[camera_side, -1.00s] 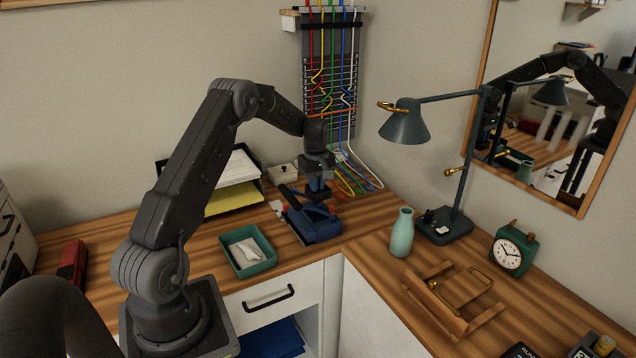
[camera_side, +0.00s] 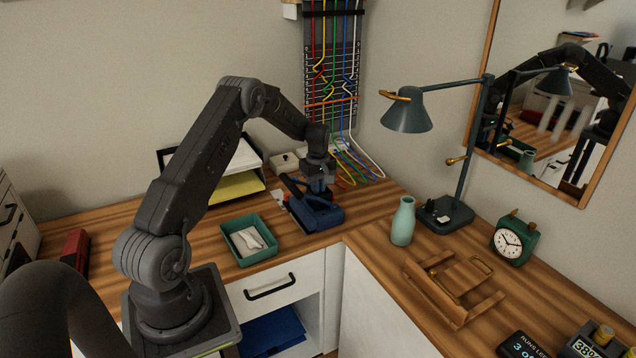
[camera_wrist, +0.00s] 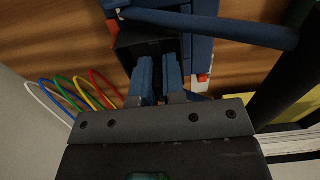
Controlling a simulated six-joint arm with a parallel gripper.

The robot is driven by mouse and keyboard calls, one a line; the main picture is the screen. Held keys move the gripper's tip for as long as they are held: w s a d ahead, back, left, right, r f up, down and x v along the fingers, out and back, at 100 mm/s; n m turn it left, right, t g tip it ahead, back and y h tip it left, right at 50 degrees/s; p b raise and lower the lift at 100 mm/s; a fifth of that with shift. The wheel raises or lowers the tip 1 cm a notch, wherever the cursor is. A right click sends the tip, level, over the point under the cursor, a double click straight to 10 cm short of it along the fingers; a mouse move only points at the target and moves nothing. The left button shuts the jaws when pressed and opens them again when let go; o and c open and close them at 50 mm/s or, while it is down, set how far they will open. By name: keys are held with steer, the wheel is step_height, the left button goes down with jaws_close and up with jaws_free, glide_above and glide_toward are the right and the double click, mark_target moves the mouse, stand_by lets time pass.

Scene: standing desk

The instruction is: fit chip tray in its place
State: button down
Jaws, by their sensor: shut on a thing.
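The blue hole punch (camera_side: 323,216) stands on the desk near the inner corner, its long blue lever raised to the left. In the wrist view its lever (camera_wrist: 215,24) crosses the top and its body (camera_wrist: 210,58) is right of my fingers. My gripper (camera_side: 318,193) points down close over the punch; in the wrist view its blue fingers (camera_wrist: 158,78) are close together, shut on a dark box-like piece that seems to be the chip tray (camera_wrist: 138,42). The tray is hard to make out in the side view. I cannot tell whether it touches the punch.
A green tray (camera_side: 230,251) with a white cloth is left of the punch. A paper rack (camera_side: 237,187), a small white box (camera_side: 285,161) and coloured cables (camera_side: 358,166) stand behind. A vase (camera_side: 402,222) and lamp (camera_side: 444,213) are to the right.

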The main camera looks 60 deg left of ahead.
steer(key=shift+f, duration=2.15)
steer(key=c, duration=1.1)
jaws_free()
step_height(320, 180, up, 14)
steer(key=shift+f, duration=0.1)
